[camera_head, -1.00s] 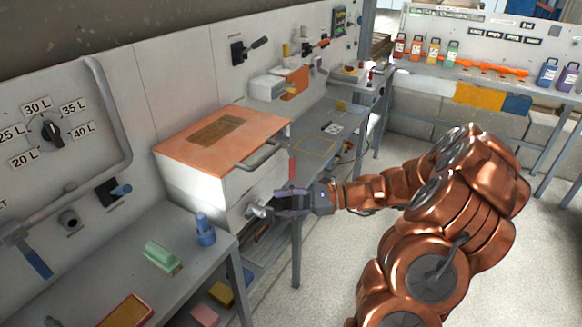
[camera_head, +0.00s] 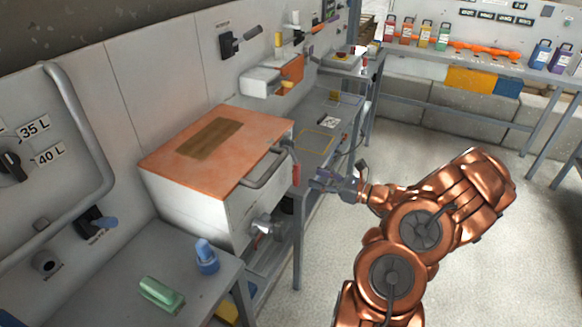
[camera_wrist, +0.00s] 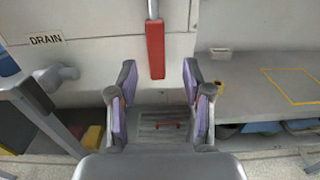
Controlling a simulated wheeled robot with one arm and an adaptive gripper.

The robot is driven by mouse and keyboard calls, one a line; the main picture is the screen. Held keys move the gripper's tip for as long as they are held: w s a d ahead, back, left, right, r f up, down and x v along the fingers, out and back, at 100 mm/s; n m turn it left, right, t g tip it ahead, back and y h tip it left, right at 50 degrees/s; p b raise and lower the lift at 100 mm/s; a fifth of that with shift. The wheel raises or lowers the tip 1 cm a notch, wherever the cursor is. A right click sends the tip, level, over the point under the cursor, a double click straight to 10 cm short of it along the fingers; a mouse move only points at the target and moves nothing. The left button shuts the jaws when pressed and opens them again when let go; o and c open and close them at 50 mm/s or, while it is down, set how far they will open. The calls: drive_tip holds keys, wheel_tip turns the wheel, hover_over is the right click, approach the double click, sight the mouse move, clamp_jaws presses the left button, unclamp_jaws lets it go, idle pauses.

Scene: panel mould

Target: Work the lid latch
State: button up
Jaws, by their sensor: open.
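A white box with an orange lid (camera_head: 168,156) stands on the bench, lid down, with a grey bar handle (camera_head: 266,170) along its front edge. A latch with a red grip (camera_head: 296,174) hangs at the box's front right corner. In the wrist view the red grip (camera_wrist: 155,50) hangs from a grey bar, ahead of and above the space between my fingers. My gripper (camera_head: 322,181) is just right of the latch, apart from it. In the wrist view my gripper (camera_wrist: 158,100) is open and empty, with purple finger pads.
A drain valve (camera_head: 262,225) sticks out low on the box front; its DRAIN label (camera_wrist: 46,39) shows in the wrist view. The floor to the right is clear.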

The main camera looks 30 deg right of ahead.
sight(299, 173)
drive_tip(key=p+x, duration=0.1)
drive_tip(key=x, duration=0.6)
drive_tip(key=shift+w+a+p, duration=0.15)
drive_tip(key=shift+a+p, duration=0.2)
drive_tip(key=shift+a, duration=0.05)
clamp_jaws()
idle(0.3)
